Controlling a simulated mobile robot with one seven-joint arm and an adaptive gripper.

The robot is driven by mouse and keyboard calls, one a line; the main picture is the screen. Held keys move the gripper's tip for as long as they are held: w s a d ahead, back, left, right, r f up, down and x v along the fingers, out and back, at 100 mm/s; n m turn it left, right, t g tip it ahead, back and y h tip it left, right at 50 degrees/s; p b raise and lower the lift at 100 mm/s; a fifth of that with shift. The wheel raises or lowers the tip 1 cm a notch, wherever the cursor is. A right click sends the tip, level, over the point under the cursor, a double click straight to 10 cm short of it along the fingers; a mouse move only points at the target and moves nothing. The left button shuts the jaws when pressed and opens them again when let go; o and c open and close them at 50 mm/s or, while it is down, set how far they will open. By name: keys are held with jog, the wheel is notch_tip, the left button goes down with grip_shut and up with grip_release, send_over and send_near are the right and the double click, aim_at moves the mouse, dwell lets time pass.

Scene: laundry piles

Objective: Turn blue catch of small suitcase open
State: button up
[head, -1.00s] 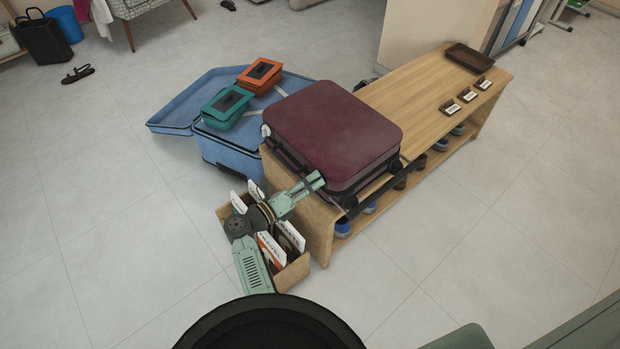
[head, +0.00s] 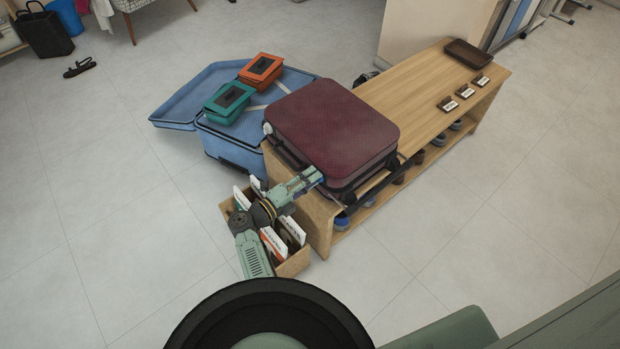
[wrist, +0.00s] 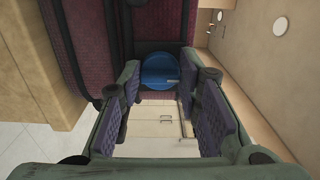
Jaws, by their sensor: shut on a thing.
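The small maroon suitcase (head: 335,125) lies flat and closed on the wooden bench. Its dark red side also shows in the wrist view (wrist: 65,40). The blue catch (wrist: 158,70) is a round disc on the suitcase's side, seen between my two fingertips in the wrist view. My gripper (head: 316,178) reaches the near side of the suitcase, by its front corner. In the wrist view my gripper's fingers (wrist: 160,78) are shut on the catch, one at each side. In the head view my fingers mostly hide the catch.
The wooden bench (head: 425,85) holds a brown tray (head: 470,56) and small labelled cards, with shoes below. An open blue suitcase (head: 228,150) with a teal case (head: 229,102) and an orange case (head: 261,72) stands behind left. A box of upright folders (head: 290,265) sits under my arm.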

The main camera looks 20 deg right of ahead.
dwell(0.4)
jog(key=o, duration=1.2)
jog(key=shift+c, duration=0.2)
jog(key=v, duration=1.2)
